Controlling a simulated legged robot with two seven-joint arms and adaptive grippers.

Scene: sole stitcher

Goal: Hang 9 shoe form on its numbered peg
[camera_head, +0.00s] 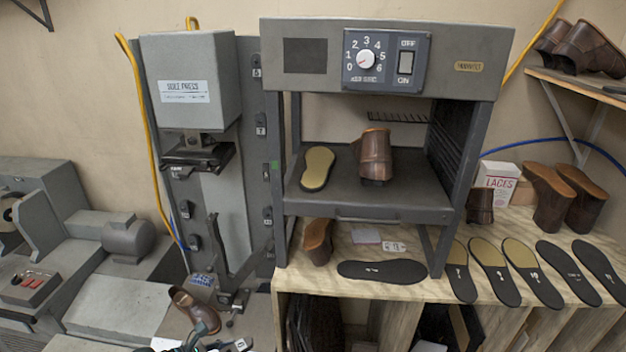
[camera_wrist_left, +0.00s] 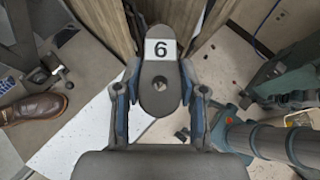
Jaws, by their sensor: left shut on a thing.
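My left gripper (camera_wrist_left: 160,84) is shut on a dark grey shoe form (camera_wrist_left: 160,103), one finger on each side. The form has a round hole and a white label whose digit reads as 6 in the left wrist view; upside down it would read 9. In the head view, a white label (camera_head: 240,344) and parts of my left gripper show at the bottom edge, mostly cut off. Small numbered pegs line the grey panel of the sole press, including one marked 7 (camera_head: 261,130), a lower one (camera_head: 267,213) and one on the left side (camera_head: 185,209). My right gripper is not in view.
The sole press (camera_head: 190,80) stands behind, with a brown shoe (camera_head: 196,308) at its base. A heater cabinet (camera_head: 388,50) holds a boot (camera_head: 375,155) and a sole (camera_head: 318,168). Several soles lie on the wooden bench (camera_head: 450,297). A yellow hose (camera_head: 148,150) runs beside the press.

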